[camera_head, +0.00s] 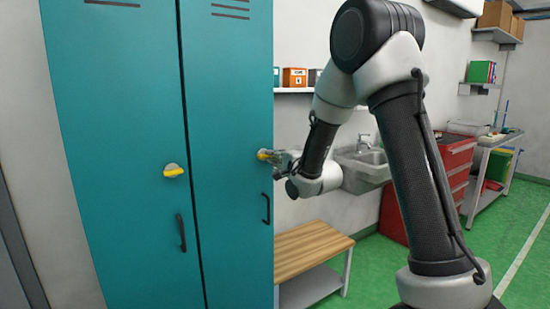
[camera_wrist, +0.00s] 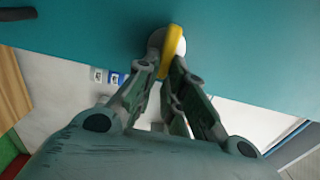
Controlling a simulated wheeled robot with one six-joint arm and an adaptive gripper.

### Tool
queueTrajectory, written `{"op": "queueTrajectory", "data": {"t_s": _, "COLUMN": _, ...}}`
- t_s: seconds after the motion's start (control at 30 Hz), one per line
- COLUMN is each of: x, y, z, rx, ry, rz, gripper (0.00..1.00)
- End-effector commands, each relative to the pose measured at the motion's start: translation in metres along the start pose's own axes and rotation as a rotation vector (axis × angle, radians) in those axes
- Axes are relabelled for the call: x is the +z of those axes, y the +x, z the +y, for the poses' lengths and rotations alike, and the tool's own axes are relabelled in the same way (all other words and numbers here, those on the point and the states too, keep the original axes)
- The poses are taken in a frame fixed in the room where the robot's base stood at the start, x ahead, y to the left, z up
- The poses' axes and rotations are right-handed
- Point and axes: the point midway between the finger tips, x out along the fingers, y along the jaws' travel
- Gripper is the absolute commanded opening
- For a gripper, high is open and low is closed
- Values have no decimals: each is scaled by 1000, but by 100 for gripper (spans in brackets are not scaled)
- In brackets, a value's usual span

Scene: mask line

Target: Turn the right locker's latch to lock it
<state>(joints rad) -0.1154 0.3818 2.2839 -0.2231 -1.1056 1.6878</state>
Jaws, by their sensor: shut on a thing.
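The right locker (camera_head: 228,110) is a teal door with a black handle (camera_head: 265,208); it appears closed. Its latch (camera_head: 264,155) is a yellow knob on a pale round base near the door's right edge. In the wrist view the latch's yellow part (camera_wrist: 171,50) shows between my fingertips. My gripper (camera_head: 279,159) is at this latch, and in the wrist view my gripper (camera_wrist: 165,68) is shut on it. The fingers hide part of the latch. The left locker (camera_head: 115,110) has a similar yellow latch (camera_head: 174,170), with nothing touching it.
A wooden bench (camera_head: 310,250) stands right of the lockers, below my arm. A sink (camera_head: 362,165) and a red tool cabinet (camera_head: 455,170) stand behind my arm. A wall shelf (camera_head: 294,90) holds small boxes. Green floor (camera_head: 525,225) is open at the right.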

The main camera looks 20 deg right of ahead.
Motion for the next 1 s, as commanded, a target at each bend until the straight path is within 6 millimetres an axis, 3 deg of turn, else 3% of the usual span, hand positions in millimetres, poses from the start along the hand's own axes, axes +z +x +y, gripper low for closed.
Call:
{"op": "queueTrajectory", "data": {"t_s": 0.07, "x": -1, "y": 0, "z": 1, "rx": 2, "ry": 1, "rz": 2, "gripper": 0}}
{"op": "queueTrajectory", "data": {"t_s": 0.1, "x": -1, "y": 0, "z": 1, "rx": 2, "ry": 1, "rz": 2, "gripper": 13}}
{"op": "queueTrajectory", "data": {"t_s": 0.2, "x": -1, "y": 0, "z": 1, "rx": 2, "ry": 1, "rz": 2, "gripper": 32}}
{"op": "queueTrajectory", "data": {"t_s": 0.23, "x": -1, "y": 0, "z": 1, "rx": 1, "ry": 1, "rz": 2, "gripper": 33}}
{"op": "queueTrajectory", "data": {"t_s": 0.57, "x": 0, "y": -3, "z": 0, "rx": 1, "ry": 0, "rz": 1, "gripper": 33}}
{"op": "queueTrajectory", "data": {"t_s": 1.0, "x": -1, "y": -69, "z": 1, "rx": 2, "ry": 0, "rz": 2, "gripper": 33}}
